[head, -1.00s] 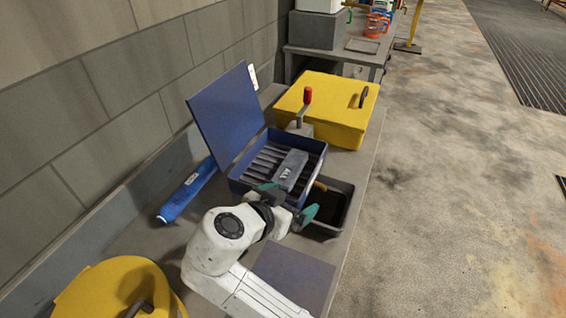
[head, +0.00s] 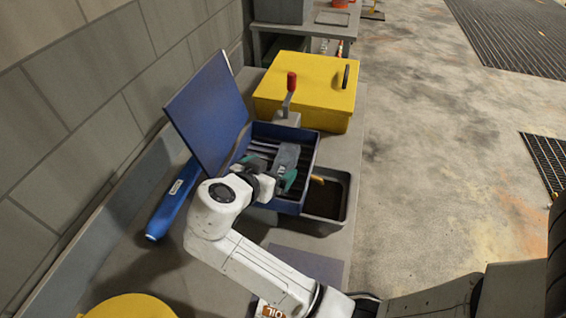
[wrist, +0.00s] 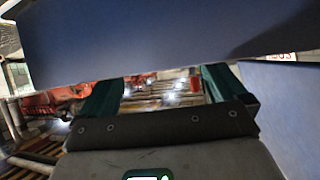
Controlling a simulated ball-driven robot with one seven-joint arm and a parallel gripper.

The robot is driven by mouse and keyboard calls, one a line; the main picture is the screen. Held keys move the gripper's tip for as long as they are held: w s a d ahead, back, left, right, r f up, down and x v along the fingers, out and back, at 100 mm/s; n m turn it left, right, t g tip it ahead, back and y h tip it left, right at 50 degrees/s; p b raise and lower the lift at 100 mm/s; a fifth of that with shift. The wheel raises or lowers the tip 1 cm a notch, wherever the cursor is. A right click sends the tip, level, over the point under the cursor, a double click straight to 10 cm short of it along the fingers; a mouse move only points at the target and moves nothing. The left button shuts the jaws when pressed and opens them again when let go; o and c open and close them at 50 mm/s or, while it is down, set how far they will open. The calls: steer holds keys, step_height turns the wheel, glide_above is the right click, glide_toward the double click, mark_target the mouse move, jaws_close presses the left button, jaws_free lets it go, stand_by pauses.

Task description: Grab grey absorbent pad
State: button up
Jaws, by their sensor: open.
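A flat grey square (head: 308,263), which looks like the grey absorbent pad, lies on the bench beside my forearm, which hides part of it. My gripper (head: 272,172) is beyond it, over the near part of the open blue box (head: 303,183). Its teal fingers are apart, and they also show in the wrist view (wrist: 158,92). A grey piece with a pale mark (head: 286,155) shows by the fingers; I cannot tell whether it is in the box or part of my gripper. I see nothing held.
The blue lid (head: 207,112) stands raised at the left. A dark tray (head: 326,201) sits right of the box. A yellow case (head: 305,86) and a red-topped lever (head: 291,83) are behind. A blue roll-like object (head: 172,207) lies by the wall. Open floor lies right of the bench.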

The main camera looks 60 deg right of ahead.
mark_target(283, 164)
steer(key=shift+s+p+x, duration=0.15)
steer(key=shift+p+x, duration=0.15)
steer(key=shift+x, duration=0.6)
steer(key=shift+s+p+x, duration=0.2)
steer(key=shift+p+x, duration=0.1)
steer(key=shift+x, duration=0.6)
steer(key=shift+s+p+x, duration=0.15)
steer(key=shift+p+x, duration=0.15)
steer(key=shift+x, duration=0.6)
steer(key=c, duration=1.3)
